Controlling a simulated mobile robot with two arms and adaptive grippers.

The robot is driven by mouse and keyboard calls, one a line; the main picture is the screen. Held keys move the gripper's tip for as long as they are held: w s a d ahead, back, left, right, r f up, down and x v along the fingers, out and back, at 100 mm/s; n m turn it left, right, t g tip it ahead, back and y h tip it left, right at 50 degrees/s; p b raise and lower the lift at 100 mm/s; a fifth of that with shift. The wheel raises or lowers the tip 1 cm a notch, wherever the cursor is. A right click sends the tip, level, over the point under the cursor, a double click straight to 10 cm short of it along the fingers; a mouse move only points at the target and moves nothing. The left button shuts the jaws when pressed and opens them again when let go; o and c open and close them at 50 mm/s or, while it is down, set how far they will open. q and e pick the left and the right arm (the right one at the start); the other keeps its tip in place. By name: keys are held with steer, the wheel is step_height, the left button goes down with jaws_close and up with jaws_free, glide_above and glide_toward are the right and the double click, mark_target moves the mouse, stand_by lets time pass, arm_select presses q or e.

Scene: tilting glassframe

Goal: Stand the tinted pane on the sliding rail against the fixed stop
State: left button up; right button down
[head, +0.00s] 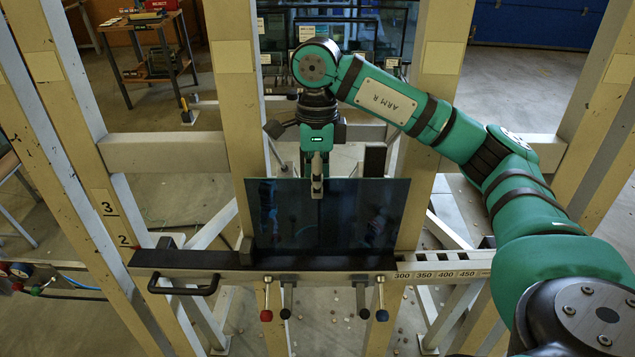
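The tinted pane (345,222) is a dark, wide sheet standing about upright at the frame's front beam in the head view. My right gripper (317,182) comes down from above and is shut on the pane's top edge, left of its middle. The sliding rail (215,260) is a dark bar with a black handle (183,286) at its left. The pane's lower edge meets the rail visually; I cannot tell whether it bears on it. A small upright block (246,249) at the pane's lower left may be the fixed stop. My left gripper is out of view.
Levers with red knobs (266,315) and blue knobs (382,315) hang below the rail. A numbered scale (438,274) lies to the right. Beige posts (236,90) flank the pane. My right arm fills the right side. A workbench (145,30) stands behind left.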

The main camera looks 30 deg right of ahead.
steer(key=shift+d+f+b, duration=0.1)
steer(key=shift+f+b, duration=0.3)
steer(key=shift+f, duration=0.15)
steer(key=c, duration=1.4)
jaws_free()
steer(key=shift+r, duration=0.1)
steer(key=shift+r, duration=0.15)
steer(key=shift+w+r+p, duration=0.25)
steer(key=shift+r+p, duration=0.4)
steer(key=shift+r, duration=0.2)
step_height(320, 180, up, 8)
steer(key=w+p, duration=0.1)
steer(key=p, duration=0.5)
steer(key=shift+d+f+p, duration=0.2)
steer(key=shift+d+p, duration=0.1)
steer(key=shift+d, duration=0.05)
